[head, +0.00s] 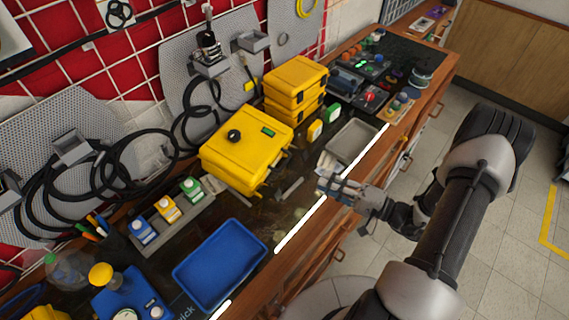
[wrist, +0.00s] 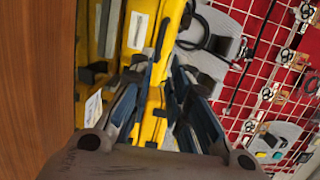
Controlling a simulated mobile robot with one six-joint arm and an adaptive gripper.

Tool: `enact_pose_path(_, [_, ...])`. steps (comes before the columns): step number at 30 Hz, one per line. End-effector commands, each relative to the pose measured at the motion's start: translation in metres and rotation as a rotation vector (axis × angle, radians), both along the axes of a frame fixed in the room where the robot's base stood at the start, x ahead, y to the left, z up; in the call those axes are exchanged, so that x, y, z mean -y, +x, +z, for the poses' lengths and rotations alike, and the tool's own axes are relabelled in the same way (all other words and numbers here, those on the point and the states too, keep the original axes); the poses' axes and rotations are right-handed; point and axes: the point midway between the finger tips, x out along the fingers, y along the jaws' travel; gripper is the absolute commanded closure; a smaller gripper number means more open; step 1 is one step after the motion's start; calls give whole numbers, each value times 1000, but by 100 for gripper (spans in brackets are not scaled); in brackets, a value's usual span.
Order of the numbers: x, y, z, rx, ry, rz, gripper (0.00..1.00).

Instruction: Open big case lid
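The big yellow case (head: 243,150) sits on the bench with its lid closed. A round black knob-like piece and a small green label show on its lid. My gripper (head: 326,184) is to the right of the case in the head view, apart from it, near the bench's front edge. In the wrist view, the blue-grey fingers of my gripper (wrist: 160,78) are spread with a gap between them and nothing held. Yellow case surfaces (wrist: 137,28) with black latches show beyond the fingers; which case each belongs to is hard to tell.
Smaller yellow cases (head: 294,80) are stacked behind the big case. A grey tray (head: 352,141) lies beyond my gripper. A blue tray (head: 220,264) lies at the front. Black cables (head: 150,160) hang along the wall. A holder with small bottles (head: 167,208) stands left of the case.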

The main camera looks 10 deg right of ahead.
Motion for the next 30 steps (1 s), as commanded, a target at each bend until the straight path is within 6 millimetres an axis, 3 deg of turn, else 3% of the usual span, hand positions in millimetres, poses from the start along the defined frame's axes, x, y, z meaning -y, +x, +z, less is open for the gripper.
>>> enact_pose_path(16, [-87,79,-2,-1,0,8,83])
enact_pose_path(22, [-103,95,-2,-1,0,5,83])
enact_pose_path(30, [-107,99,-1,-2,1,2,83])
